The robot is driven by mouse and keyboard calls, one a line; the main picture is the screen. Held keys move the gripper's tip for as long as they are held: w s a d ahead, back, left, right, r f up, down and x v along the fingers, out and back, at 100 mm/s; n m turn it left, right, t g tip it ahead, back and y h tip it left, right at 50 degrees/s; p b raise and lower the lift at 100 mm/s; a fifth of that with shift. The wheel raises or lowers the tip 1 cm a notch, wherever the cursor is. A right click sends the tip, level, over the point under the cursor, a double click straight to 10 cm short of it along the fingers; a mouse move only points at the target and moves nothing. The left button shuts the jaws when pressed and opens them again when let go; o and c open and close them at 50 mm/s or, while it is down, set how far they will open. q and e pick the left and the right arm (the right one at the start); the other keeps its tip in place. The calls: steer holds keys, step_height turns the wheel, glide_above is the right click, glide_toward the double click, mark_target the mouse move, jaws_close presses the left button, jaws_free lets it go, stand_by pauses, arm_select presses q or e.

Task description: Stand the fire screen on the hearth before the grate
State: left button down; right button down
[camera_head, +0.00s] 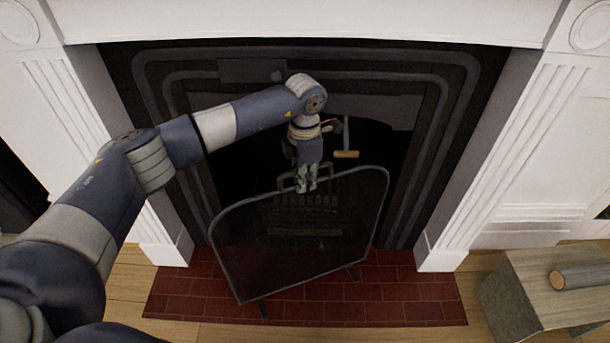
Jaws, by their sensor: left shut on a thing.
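The fire screen (302,240) is a dark mesh panel in a grey frame with a handle on top and short feet below. My left gripper (306,188) is shut on its top handle. The screen is slightly tilted in the picture, its left side lower. It is over the red tiled hearth (400,302), in front of the grate (308,212), which shows dimly through the mesh. I cannot tell whether the feet touch the tiles. My right gripper is not in view.
The white fireplace surround (505,150) stands on both sides of the dark opening. A grey-green block or box (535,295) with a cylinder (580,276) on it is at the lower right. Wooden floor borders the hearth.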

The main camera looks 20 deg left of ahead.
arm_select(q)
steer(key=shift+w+r, duration=0.15)
steer(key=shift+r, duration=0.1)
steer(key=c, duration=1.7)
jaws_free()
steer(key=shift+s+f, duration=0.2)
